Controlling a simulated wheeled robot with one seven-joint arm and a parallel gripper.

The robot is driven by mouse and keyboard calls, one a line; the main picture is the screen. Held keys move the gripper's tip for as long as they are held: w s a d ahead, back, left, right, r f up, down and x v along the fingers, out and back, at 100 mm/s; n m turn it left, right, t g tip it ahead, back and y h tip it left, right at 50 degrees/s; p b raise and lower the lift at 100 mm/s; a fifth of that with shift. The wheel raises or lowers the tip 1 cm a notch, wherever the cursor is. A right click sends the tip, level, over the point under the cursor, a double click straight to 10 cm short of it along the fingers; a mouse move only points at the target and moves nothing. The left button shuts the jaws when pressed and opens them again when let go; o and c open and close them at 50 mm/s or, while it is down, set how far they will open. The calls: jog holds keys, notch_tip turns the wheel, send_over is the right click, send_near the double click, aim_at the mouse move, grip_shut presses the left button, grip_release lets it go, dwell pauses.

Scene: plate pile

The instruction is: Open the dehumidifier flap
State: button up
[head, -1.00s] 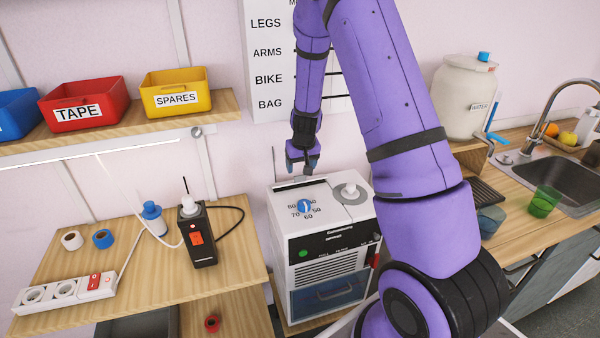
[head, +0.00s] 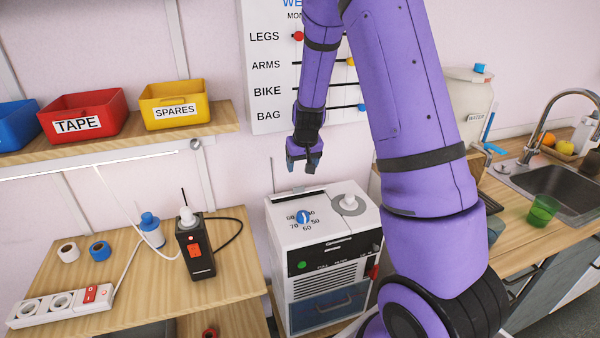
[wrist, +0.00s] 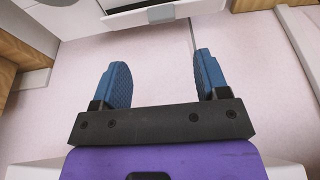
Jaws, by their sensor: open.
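The dehumidifier (head: 322,243) is a white box on the floor with a numbered blue dial on top, a black front strip, a grille and a blue front drawer. A narrow dark slot with a grey edge (head: 298,193) runs along the back of its top. I cannot tell how far any flap there is open. My gripper (head: 304,168) hangs just above and behind that slot, apart from it. In the wrist view my gripper (wrist: 162,75) is open and empty between blue fingers. A white edge with a grey tab (wrist: 161,14) lies beyond the fingertips.
A wooden bench (head: 130,275) with a black radio-like device (head: 195,250) and a power strip (head: 62,306) stands left. A shelf with red (head: 80,115) and yellow bins (head: 175,105) is above. A sink counter (head: 520,215) is right. The wall is close behind.

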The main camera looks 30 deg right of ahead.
aim_at(298, 187)
jog(key=shift+t, duration=0.5)
jog(key=x, duration=0.7)
jog(key=s+x, duration=0.1)
jog(key=x, duration=0.2)
jog(key=shift+w+a+f, duration=0.1)
jog(key=shift+w+f, duration=0.05)
jog(key=shift+f, duration=0.3)
jog(key=shift+c, duration=0.2)
